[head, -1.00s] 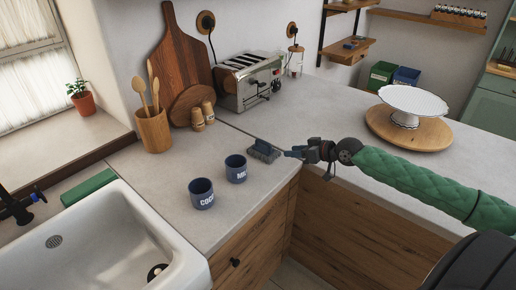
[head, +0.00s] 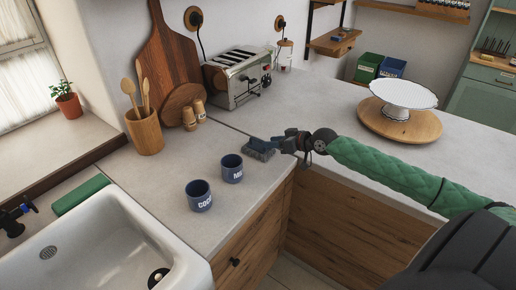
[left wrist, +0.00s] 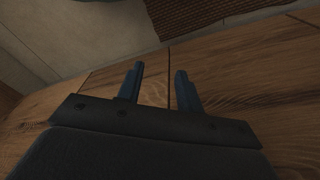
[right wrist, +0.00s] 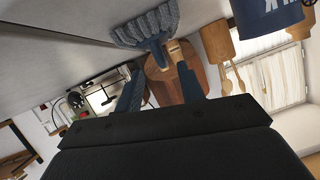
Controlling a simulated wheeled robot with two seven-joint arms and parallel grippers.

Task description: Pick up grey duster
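The grey duster (head: 259,154) lies on the counter near its front corner, with grey bristles and a blue-grey handle. In the right wrist view its bristle head (right wrist: 148,24) is at the top and its handle points back toward my fingers. My right gripper (head: 280,143) is right beside the duster at its handle side. Its fingers (right wrist: 161,72) stand apart, with the handle end at or just beyond the gap; I cannot tell whether they touch it. My left gripper (left wrist: 160,72) is open and empty, facing wood panels, and is out of the head view.
Two blue mugs, one (head: 199,196) nearer and one (head: 232,169) farther, stand left of the duster. A white cake stand (head: 402,96) is at right. A sink (head: 100,250) is front left.

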